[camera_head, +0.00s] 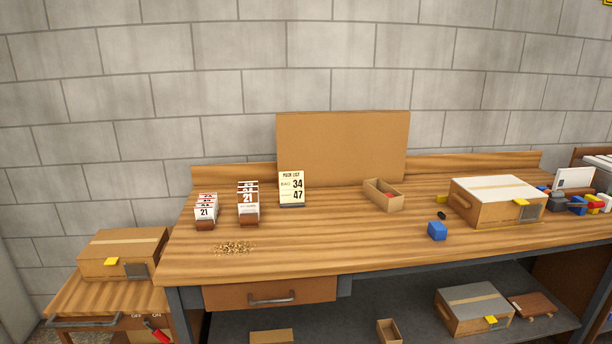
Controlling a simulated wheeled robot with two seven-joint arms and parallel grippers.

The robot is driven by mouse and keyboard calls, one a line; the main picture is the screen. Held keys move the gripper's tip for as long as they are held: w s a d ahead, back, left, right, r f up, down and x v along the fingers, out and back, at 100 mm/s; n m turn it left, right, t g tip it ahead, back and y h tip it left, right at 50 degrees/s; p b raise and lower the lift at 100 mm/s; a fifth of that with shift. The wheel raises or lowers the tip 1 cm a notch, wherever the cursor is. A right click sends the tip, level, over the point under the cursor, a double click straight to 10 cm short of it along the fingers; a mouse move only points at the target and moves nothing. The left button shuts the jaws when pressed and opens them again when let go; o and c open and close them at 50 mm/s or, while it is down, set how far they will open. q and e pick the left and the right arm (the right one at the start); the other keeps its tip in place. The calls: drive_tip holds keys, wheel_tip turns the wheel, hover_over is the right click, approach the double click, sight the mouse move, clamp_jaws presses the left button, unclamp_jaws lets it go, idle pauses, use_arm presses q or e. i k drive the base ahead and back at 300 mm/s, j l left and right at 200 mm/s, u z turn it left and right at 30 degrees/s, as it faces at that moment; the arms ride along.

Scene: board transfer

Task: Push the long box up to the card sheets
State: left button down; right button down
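Two sets of white card sheets with red tops, both marked 21, stand in brown holders on the left: a lower set (206,211) and a taller set (248,198). A pick list card (291,186) showing 34 and 47 stands between them and the box. The box is well apart from the cards. Neither of my grippers is in view.
A big brown board (342,145) stands behind the pick list card. Small gold pieces (235,248) lie in front of the cards. A blue block (437,231) and a large taped carton (494,206) are at right. The bench top (340,235) is clear in front of the box.

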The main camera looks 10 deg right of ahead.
sight(374, 189)
drive_tip(key=i+l+z, duration=0.15)
drive_tip(key=i, duration=0.6)
drive_tip(key=i+l+z, duration=0.15)
drive_tip(key=i, duration=0.65)
